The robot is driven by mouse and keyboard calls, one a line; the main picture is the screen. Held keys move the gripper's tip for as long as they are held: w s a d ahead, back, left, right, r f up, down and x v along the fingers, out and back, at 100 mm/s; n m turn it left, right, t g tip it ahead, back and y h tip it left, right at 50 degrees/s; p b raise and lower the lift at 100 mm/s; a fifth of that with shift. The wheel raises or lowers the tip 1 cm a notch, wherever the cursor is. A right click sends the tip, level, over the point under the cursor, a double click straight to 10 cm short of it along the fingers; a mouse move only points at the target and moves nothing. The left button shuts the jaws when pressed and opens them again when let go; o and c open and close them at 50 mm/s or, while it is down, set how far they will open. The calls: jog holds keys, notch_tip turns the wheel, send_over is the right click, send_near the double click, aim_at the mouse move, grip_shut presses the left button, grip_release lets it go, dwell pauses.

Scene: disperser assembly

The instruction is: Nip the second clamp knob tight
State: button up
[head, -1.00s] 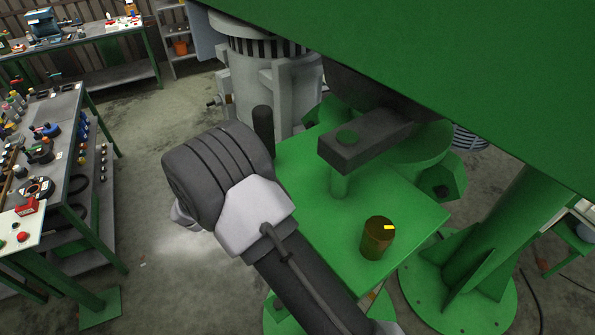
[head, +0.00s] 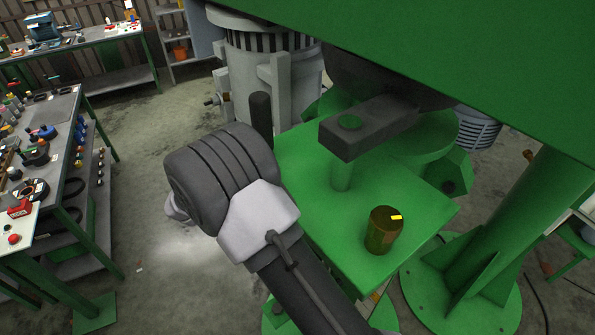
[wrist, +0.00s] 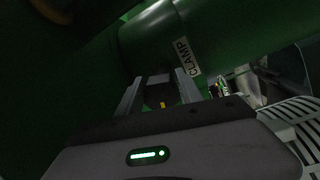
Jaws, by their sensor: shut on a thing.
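In the wrist view, my gripper (wrist: 160,88) is shut on a dark knob (wrist: 160,94), with a finger on each side and a small yellow mark showing low between them. Just beyond is a green cylindrical body (wrist: 150,35) with a white CLAMP label (wrist: 187,57). Most of the knob is hidden by the fingers and shadow. In the head view, my wrist and forearm hide the gripper and this knob. A brown cylinder (head: 383,235) with a yellow mark on top stands on the green plate (head: 305,165), apart from my arm.
A dark grey bar (head: 368,130) sits on a green post above the plate. A large green panel (head: 450,60) overhangs at upper right, and a green column (head: 490,220) stands at right. Benches with small parts (head: 50,150) are at left, with open floor between.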

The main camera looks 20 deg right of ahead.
jog(key=shift+m, duration=0.7)
jog(key=shift+w, duration=0.1)
jog(key=o, duration=1.3)
jog(key=a+f+p, duration=0.1)
jog(key=a, duration=1.1)
jog(key=shift+s, duration=0.45)
